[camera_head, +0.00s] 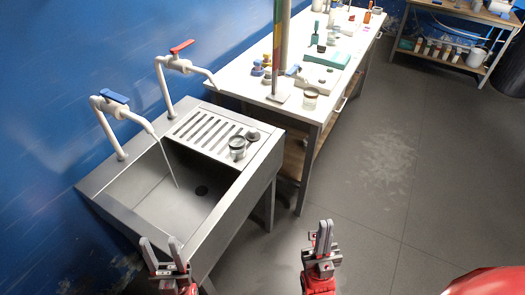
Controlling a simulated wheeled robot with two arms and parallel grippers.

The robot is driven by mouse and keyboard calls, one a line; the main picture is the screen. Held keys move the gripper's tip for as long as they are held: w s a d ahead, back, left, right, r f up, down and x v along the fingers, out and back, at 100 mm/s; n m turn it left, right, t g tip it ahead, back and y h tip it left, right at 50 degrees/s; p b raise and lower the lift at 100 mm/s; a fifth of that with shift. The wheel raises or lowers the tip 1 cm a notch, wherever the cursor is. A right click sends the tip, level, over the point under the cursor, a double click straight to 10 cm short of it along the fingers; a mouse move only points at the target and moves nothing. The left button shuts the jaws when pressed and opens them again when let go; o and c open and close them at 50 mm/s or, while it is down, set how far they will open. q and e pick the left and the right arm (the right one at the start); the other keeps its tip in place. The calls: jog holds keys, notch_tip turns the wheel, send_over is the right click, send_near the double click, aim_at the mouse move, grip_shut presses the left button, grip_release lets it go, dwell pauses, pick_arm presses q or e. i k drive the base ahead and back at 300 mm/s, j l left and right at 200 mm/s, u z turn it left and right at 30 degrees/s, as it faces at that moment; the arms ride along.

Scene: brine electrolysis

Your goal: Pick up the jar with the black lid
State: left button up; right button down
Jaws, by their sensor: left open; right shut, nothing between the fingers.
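A small glass jar (237,150) with a dark top stands on the sink's slatted drainboard, near its right edge. A small dark round piece (253,134), which looks like a lid, lies just behind it. I cannot tell whether the jar is capped. Another small jar (310,99) with a brownish top stands at the near edge of the white table. My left gripper (162,246) is open and empty at the bottom, in front of the sink. My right gripper (325,232) is shut and empty, over the floor to the right of the sink. Both are apart from the jars.
The grey sink (160,205) has water running from the blue-handled tap (112,108); a red-handled tap (180,60) is behind. A metal stand (277,96) and several bottles crowd the white table (245,82). The floor (380,180) at right is clear.

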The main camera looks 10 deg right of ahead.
aim_at(236, 143)
jog(key=i+l+u, duration=0.15)
jog(key=u, duration=0.25)
jog(key=i+l+u, duration=0.15)
jog(key=l+u, duration=0.2)
jog(key=i+l+u, duration=0.1)
jog(key=l+u, duration=0.3)
jog(key=j, duration=0.1)
